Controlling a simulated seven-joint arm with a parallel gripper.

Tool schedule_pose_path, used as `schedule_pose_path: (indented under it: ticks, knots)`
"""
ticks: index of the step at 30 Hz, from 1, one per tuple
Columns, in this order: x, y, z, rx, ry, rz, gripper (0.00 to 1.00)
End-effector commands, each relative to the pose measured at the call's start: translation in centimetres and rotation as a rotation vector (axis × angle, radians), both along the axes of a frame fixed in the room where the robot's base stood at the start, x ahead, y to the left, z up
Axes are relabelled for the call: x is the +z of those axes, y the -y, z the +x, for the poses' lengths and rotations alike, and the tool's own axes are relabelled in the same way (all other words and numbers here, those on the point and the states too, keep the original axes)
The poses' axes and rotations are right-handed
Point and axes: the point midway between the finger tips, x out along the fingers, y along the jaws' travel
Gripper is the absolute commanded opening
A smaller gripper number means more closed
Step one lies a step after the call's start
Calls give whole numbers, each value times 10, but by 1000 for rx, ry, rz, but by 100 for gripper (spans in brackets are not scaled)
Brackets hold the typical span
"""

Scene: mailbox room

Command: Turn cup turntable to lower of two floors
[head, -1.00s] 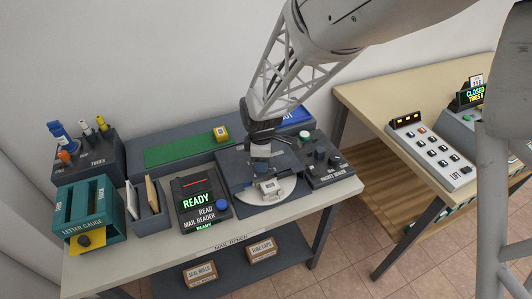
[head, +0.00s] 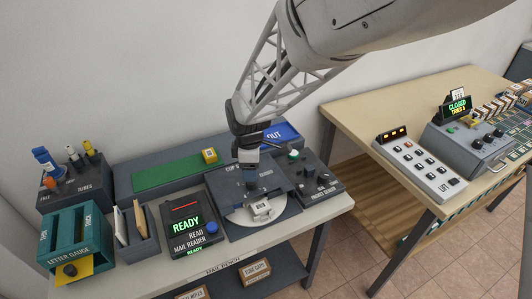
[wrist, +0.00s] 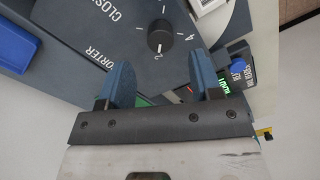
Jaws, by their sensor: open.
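The cup turntable is a pale half-disc (head: 239,218) at the front of a dark blue unit (head: 286,207) on the bench in the head view. A small white labelled block (head: 261,208) sits on it. In the wrist view, the unit's dark top (wrist: 75,25) carries the lettering "CLOSE", partly cut off, and a round black knob (wrist: 160,38) with numbers around it, 2 and 4 among them. My gripper (wrist: 163,75) is open and empty, its blue fingers apart, with the knob just beyond the gap. In the head view, my gripper (head: 249,180) hangs over the unit.
A mail reader (head: 187,229) showing READY stands to the left, and a knobbed control box (head: 318,185) to the right. A green-topped block (head: 167,175) and a blue OUT tray (head: 282,134) lie behind. A lift keypad (head: 415,168) sits on the wooden table.

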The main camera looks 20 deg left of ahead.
Motion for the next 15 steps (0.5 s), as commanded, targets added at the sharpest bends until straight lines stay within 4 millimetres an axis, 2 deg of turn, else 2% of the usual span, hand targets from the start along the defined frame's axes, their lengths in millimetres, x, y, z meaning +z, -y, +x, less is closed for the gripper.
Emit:
schedule_pose_path:
  ticks: [6, 15]
  knots:
    - [17, 0, 0, 0, 0, 0, 59]
    - [21, 0, 0, 0, -1, 0, 59]
